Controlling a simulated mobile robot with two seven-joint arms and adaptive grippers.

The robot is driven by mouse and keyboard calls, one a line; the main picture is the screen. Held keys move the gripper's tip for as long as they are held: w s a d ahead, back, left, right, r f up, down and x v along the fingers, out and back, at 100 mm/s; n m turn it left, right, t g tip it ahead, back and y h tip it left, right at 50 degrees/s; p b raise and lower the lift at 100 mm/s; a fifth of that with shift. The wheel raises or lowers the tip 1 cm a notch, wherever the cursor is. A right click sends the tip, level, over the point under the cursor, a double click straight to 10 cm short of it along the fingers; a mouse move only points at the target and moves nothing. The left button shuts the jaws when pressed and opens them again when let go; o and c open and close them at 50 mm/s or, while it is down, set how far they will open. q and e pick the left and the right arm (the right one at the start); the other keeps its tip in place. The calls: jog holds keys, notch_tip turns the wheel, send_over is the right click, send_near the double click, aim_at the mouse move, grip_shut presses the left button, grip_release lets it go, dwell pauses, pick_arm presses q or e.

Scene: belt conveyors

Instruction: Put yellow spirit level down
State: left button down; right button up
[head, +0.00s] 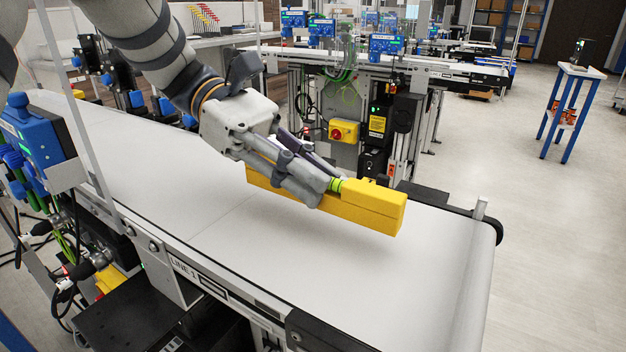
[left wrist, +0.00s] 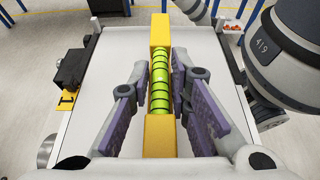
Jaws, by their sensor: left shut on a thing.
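The yellow spirit level (head: 372,208) is a long yellow bar over the white belt of the near conveyor (head: 400,275), close to its right end. My left gripper (head: 325,185) is shut on the level near its middle, coming down from the upper left. In the left wrist view, the level (left wrist: 159,135) runs lengthwise between the two purple-padded fingers (left wrist: 163,95), with its green vial part showing. The belt (left wrist: 203,50) lies beneath it. I cannot tell whether the level touches the belt. My right gripper is not in view.
A blue control box (head: 40,140) stands at the conveyor's left side. A second conveyor (head: 410,65) with a yellow and red switch box (head: 343,131) stands behind. The belt in front of the level is bare. A blue-legged table (head: 570,100) stands at the far right.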

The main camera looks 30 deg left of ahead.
pick_arm(q)
jog(key=shift+w+a+f, duration=0.1)
jog(key=shift+w+f, duration=0.15)
jog(key=shift+f, duration=0.4)
jog(key=shift+w+a+f, duration=0.1)
jog(key=shift+w+f, duration=0.15)
jog(key=shift+f, duration=0.75)
jog(key=shift+s+d+r, duration=0.15)
jog(key=shift+s+d, duration=0.05)
jog(key=shift+s, duration=0.3)
jog(key=shift+w, duration=0.1)
jog(key=c, duration=1.5)
grip_release()
jog(key=shift+w+a+f, duration=0.1)
jog(key=shift+w+f, duration=0.05)
jog(key=shift+f, duration=0.05)
